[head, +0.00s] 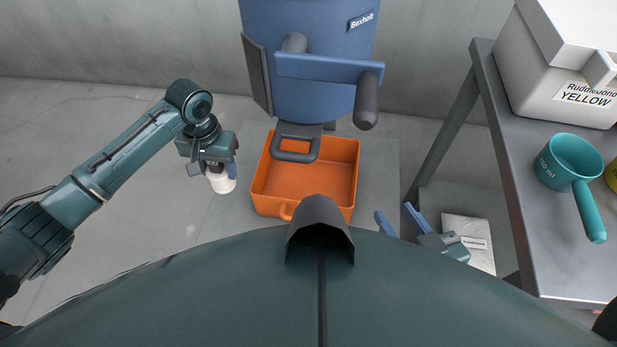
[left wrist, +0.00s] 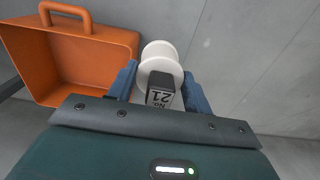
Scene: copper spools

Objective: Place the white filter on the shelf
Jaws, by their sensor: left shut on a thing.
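My left gripper (head: 219,172) is shut on a white, round, spool-like thing, which I take to be the white filter (head: 222,183). It is held left of the orange bin, apart from it. In the left wrist view the white filter (left wrist: 160,58) sits between the blue fingers of the left gripper (left wrist: 158,80); a dark block marked "No 21" covers part of it. My right gripper (head: 395,213) is open and empty, low at the right of the bin. A grey shelf-like table (head: 530,210) stands at the right; I cannot tell if it is the shelf.
The orange bin (head: 262,185) is empty; it also shows in the left wrist view (left wrist: 110,45). A blue Bexholt machine (head: 310,95) stands behind it. The table holds a white box (head: 545,70) and a teal measuring cup (head: 570,160). A white packet (head: 470,230) lies below the table.

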